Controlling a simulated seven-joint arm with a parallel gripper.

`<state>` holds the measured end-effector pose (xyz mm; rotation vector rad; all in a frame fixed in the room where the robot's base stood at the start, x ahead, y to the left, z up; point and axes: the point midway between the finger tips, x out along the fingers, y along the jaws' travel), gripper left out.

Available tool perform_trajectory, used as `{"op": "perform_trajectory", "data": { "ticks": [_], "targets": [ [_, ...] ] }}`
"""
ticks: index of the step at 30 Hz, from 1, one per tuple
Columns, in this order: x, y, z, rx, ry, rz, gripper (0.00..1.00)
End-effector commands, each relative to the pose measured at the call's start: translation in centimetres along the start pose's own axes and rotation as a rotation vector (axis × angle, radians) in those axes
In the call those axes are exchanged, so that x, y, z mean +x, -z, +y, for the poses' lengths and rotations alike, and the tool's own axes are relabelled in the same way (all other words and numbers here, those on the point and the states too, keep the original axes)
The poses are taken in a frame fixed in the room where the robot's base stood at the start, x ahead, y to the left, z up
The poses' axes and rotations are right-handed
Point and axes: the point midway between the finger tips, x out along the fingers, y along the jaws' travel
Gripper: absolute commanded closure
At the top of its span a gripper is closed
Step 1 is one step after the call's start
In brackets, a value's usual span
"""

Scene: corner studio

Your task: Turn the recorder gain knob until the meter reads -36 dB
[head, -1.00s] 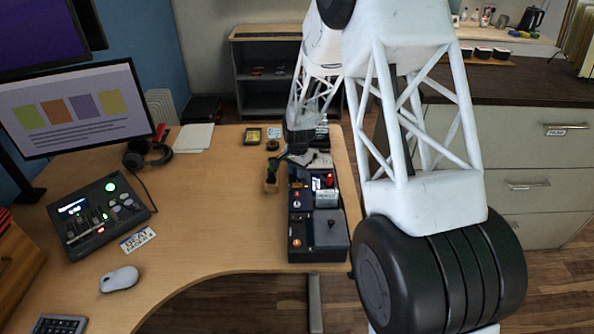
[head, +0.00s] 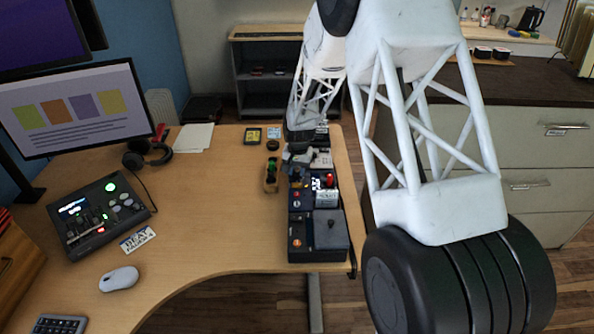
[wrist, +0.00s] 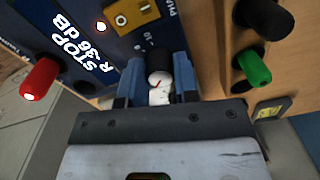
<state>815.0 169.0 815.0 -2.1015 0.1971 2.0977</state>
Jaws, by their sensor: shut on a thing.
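The recorder appears to be the dark blue box in the row on the desk (head: 300,199). In the wrist view its panel (wrist: 118,48) carries the words "STOP" and "36 dB". My gripper (wrist: 158,80) is at this panel, its two blue-grey fingers on either side of a small knob. The knob (wrist: 158,65) shows as a dark round cap; a white piece with a red mark lies just below it, between the fingers. My gripper is shut on it. In the head view my gripper (head: 298,158) is small and partly hidden.
A red-tipped part (wrist: 40,78) stands out from the panel. Beside the row, a wooden holder (head: 270,187) bears green and black pegs, close to my gripper. The desk to the left is clear up to a mixer (head: 100,215).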

Motion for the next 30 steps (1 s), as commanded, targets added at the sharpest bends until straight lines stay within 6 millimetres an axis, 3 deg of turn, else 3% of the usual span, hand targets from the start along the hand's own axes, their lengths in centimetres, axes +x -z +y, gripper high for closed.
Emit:
{"op": "perform_trajectory", "data": {
  "ticks": [9,21,22,26,30],
  "targets": [
    [-0.09,0.10,-0.01,-0.114,0.001,0.000,0.95],
    [-0.10,0.12,-0.02,-0.124,0.001,0.000,0.95],
    [-0.10,0.12,-0.02,-0.124,0.001,0.000,0.68],
    [-0.08,0.10,-0.01,-0.123,0.001,-0.001,0.48],
    [-0.06,0.07,-0.01,-0.123,0.000,-0.001,0.46]
  ]
}}
